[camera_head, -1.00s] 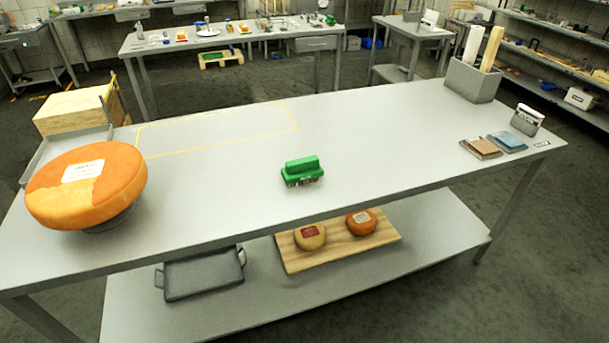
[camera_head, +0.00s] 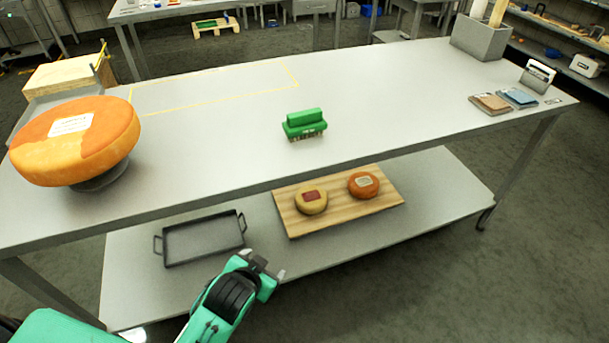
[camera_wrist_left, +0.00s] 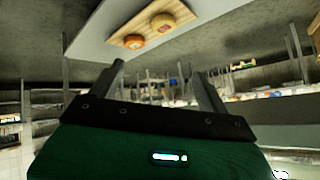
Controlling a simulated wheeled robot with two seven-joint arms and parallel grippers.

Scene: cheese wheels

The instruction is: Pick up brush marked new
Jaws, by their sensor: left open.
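A green brush (camera_head: 304,124) with short bristles stands on the steel table top, near the middle of its front half. I cannot read a mark on it. My left gripper (camera_head: 262,265) is in front of the table, low and near the lower shelf's front edge, well below and to the left of the brush. Its two fingers (camera_wrist_left: 160,85) are apart with nothing between them in the left wrist view. The brush does not show in the left wrist view. My right gripper is not in view.
A large orange cheese wheel (camera_head: 75,143) sits on a stand at the table's left. Sponges (camera_head: 491,104) and a grey bin (camera_head: 478,40) are at the right. The lower shelf holds a tray (camera_head: 203,240) and two cheeses on a board (camera_head: 340,218). The table around the brush is clear.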

